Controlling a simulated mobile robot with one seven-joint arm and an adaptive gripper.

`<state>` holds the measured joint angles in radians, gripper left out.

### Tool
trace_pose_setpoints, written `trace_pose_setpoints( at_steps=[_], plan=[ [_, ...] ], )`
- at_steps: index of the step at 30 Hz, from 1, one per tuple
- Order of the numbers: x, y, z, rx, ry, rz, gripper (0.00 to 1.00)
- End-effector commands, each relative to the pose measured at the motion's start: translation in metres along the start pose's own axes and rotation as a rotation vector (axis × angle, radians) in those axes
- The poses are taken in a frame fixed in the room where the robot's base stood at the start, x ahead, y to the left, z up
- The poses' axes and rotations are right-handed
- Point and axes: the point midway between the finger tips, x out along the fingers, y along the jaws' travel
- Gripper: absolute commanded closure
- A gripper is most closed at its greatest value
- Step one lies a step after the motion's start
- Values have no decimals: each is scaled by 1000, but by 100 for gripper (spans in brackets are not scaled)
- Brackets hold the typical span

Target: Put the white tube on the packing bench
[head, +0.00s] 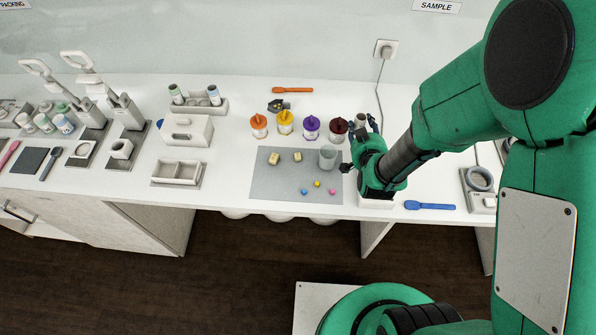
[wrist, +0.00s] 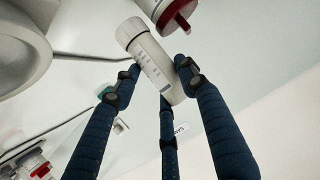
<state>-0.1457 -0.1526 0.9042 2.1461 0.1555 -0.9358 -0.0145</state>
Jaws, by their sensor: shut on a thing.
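My gripper (head: 362,145) is at the right part of the long white worktop, just right of the dark red-lidded jar (head: 338,128). In the wrist view, its dark blue fingers (wrist: 160,88) are closed around a white tube (wrist: 152,60) with a ribbed white cap and grey markings. The tube is tilted in that picture, cap end outward. In the head view a small pale end of the tube (head: 361,118) shows between the fingers; the rest is hidden. The packing bench (head: 82,178) is the far left of the worktop, near the PACKING sign (head: 12,4).

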Motion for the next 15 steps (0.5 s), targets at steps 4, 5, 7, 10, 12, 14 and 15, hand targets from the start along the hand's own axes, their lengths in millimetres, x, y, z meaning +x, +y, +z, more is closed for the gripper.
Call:
trace_pose_setpoints(
  at_steps=[4,5,7,10,12,14,15],
  plan=[
    [-24,-16,12,0,-2,-2,75],
    [-29,-19,14,0,-1,-2,75],
    [-41,-24,20,-1,-2,-1,75],
    [-58,-30,27,-4,-2,3,75],
    [-69,-33,32,-8,-1,6,75],
    [-78,-35,35,-11,-1,9,75],
    [-84,-36,38,-14,-1,11,75]
  ],
)
